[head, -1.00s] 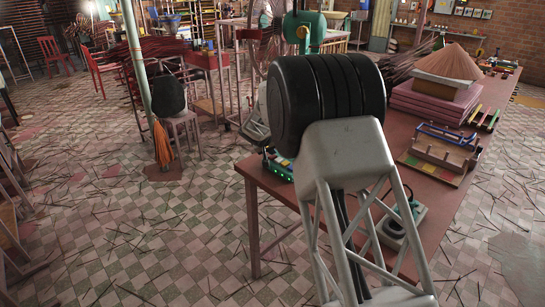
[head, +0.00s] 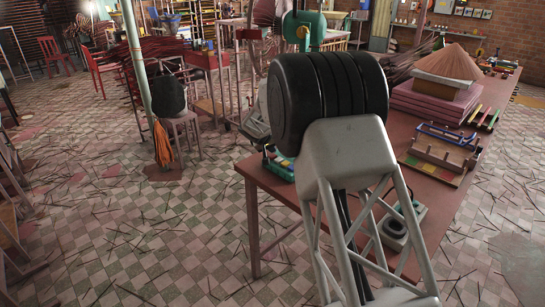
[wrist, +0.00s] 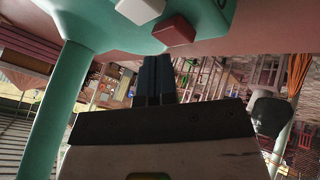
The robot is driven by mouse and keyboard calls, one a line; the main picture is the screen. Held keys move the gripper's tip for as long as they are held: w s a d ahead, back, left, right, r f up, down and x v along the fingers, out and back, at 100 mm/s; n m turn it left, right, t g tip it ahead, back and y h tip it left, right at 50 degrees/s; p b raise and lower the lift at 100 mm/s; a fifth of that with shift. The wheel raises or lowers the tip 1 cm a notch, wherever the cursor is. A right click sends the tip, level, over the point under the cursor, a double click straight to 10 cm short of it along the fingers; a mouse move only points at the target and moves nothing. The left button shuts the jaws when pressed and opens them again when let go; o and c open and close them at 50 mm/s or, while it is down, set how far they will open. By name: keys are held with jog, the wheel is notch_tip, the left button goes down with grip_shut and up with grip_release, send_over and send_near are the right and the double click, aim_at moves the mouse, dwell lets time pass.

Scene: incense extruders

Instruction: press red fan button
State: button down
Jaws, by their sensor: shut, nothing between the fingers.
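The red fan button (wrist: 175,31) is a small red block on the teal fan base (wrist: 105,22), near the top of the wrist view. A white button (wrist: 140,9) sits beside it. My gripper (wrist: 156,60) is shut and empty; its dark fingertips point toward the red button and look close to it. I cannot tell whether they touch. In the head view my arm hides the buttons and most of the fan. The teal fan housing (head: 309,26) shows above my arm.
The fan stands on a reddish table (head: 256,178). A stack of pink boards (head: 432,103) and a wooden rack (head: 440,149) stand to its right. A teal post (wrist: 50,120) crosses the wrist view's left side.

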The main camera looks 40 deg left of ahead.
aim_at(272, 155)
jog(key=shift+r, duration=0.35)
jog(key=shift+r, duration=2.4)
